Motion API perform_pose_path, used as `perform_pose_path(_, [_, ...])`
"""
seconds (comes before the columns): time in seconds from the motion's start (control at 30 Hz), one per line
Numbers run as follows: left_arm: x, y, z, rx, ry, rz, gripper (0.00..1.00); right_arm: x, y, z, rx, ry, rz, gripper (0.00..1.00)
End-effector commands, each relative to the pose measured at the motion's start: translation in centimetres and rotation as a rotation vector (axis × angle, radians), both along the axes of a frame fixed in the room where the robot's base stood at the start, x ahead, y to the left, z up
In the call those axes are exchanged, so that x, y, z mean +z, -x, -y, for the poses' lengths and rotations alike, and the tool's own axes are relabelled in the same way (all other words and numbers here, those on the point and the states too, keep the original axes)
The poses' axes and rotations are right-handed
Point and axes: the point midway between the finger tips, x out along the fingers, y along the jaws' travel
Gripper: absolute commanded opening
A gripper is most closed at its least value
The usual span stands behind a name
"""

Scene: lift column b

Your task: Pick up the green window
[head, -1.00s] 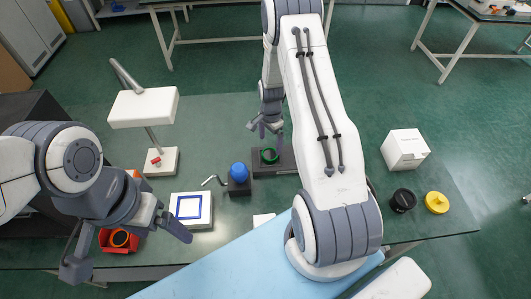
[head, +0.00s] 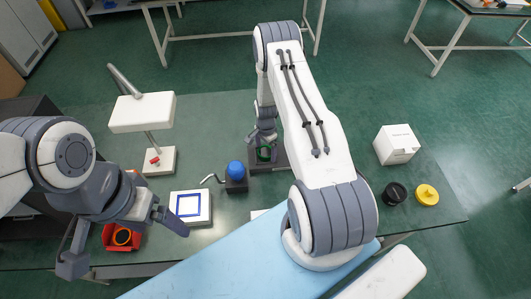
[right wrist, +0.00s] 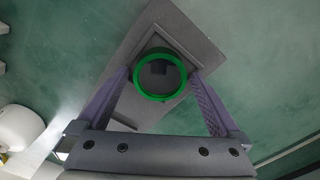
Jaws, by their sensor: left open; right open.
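The green window (right wrist: 160,97) is a green ring with a dark round middle. It sits on a dark grey holder (right wrist: 158,23) with a raised square frame. In the head view the green window (head: 265,154) is small and partly hidden by my right gripper (head: 262,138), which is just above it. In the right wrist view my right gripper (right wrist: 160,80) is open, with one purple finger on each side of the ring. I cannot tell whether the fingers touch it. My left gripper (head: 124,243) is open and empty at the table's front left.
A blue dome on a dark block (head: 235,187) with a crank stands left of the holder. A blue-framed white box (head: 205,217), a red bin (head: 109,236) and a lamp (head: 142,112) are further left. A white box (head: 397,145), black cup (head: 393,194) and yellow lid (head: 427,195) are right.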

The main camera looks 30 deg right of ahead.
Motion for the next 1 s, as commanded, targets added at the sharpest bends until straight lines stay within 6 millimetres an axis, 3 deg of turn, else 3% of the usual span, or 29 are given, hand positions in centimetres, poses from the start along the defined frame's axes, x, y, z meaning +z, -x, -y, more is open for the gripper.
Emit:
perform_pose_path(0.03, [0.0, 0.0, 0.0, 0.0, 0.0, 0.0, 0.9, 0.0, 0.0, 0.0, 0.0, 0.0, 0.0, 0.96])
perform_pose_path(0.23, [0.0, 0.0, 0.0, 0.0, 0.0, 0.0, 0.9, 0.0, 0.0, 0.0, 0.0, 0.0, 0.0, 0.21])
perform_pose_path(0.67, [-0.5, 0.0, 0.0, 0.001, 0.0, 0.0, 0.9, 0.7, -0.1, 0.0, 0.0, 0.001, 0.001, 0.21])
perform_pose_path(0.9, [-2.2, 0.0, 0.0, 0.003, 0.0, 0.0, 0.9, 3.7, -0.1, 0.0, 0.0, 0.002, 0.003, 0.21])
perform_pose_path(1.0, [-3.0, 0.0, 0.0, 0.005, 0.0, 0.0, 0.9, 5.1, 1.7, 1.4, -0.007, 0.001, 0.001, 0.21])
